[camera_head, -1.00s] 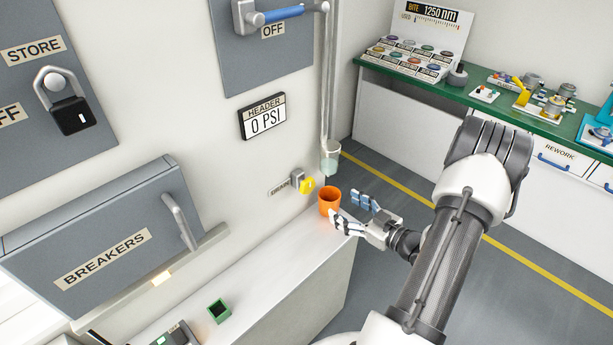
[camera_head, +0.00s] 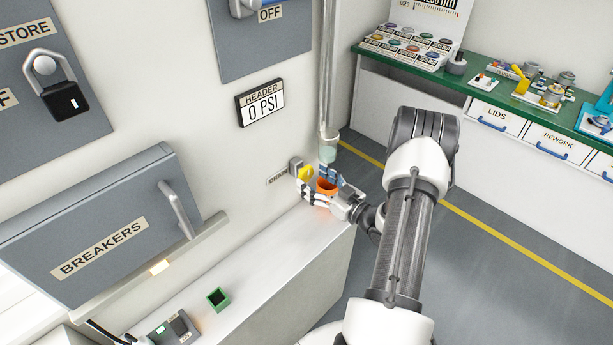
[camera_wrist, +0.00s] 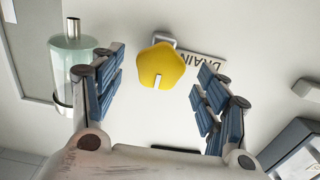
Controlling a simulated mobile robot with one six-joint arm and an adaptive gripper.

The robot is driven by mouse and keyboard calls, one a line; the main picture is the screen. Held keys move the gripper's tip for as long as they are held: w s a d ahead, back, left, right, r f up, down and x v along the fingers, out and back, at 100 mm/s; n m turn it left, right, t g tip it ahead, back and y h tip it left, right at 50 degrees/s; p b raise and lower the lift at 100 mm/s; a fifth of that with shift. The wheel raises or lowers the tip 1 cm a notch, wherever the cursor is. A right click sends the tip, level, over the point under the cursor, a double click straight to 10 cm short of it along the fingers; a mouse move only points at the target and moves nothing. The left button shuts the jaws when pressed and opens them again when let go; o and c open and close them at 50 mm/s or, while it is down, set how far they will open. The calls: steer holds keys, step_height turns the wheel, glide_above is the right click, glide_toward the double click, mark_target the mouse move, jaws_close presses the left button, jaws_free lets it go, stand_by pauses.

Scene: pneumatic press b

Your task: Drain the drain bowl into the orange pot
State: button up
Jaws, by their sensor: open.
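The drain bowl (camera_head: 328,148) is a clear cup at the bottom of the vertical pipe by the wall corner. It also shows at the left of the wrist view (camera_wrist: 75,65). A yellow drain knob (camera_head: 306,174) sits on the wall beside the DRAIN label. In the wrist view the knob (camera_wrist: 161,66) appears between my spread fingers, beyond their tips. My gripper (camera_head: 317,178) is open and empty. The orange pot (camera_head: 326,187) is on the white ledge under the knob area, partly hidden by my fingers. The wrist view does not show the pot.
The grey BREAKERS box (camera_head: 100,225) juts from the wall at left. A header gauge (camera_head: 261,103) reads 0 PSI. A green-topped bench (camera_head: 470,85) stands at the back right.

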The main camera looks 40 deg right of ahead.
mark_target(308, 175)
steer(key=shift+w+a, duration=0.15)
steer(key=shift+w, duration=1.65)
steer(key=shift+c, duration=0.5)
steer(key=c, duration=1)
steer(key=shift+f+n+b, duration=0.15)
steer(key=shift+n+b, duration=0.55)
steer(key=shift+b, duration=0.25)
steer(key=shift+n+b, duration=0.6)
steer(key=shift+n, duration=0.1)
